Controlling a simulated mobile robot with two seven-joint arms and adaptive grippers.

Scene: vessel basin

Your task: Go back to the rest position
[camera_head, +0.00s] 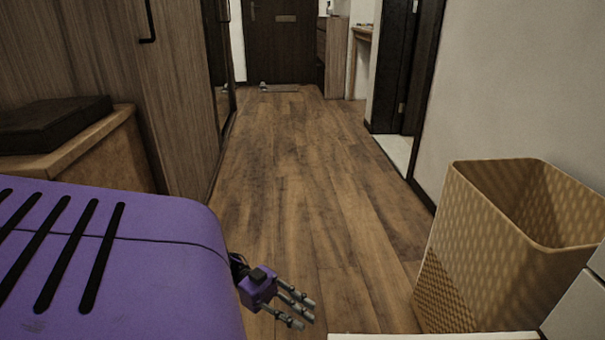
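My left gripper (303,314) shows low in the head view, just right of a large purple part of my own body. Its grey fingers are straight and spread a little, pointing down and to the right. It looks open, with nothing between the fingers. It hangs in front of the wooden floor (310,190). The purple part hides most of the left arm. My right gripper is not in view.
A tan woven basket (475,245), open and empty-looking, stands at the right by the white wall (520,80). A wooden cabinet (165,90) and a low unit with a dark flat item (50,122) line the left. The corridor floor is clear to a dark door (282,45).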

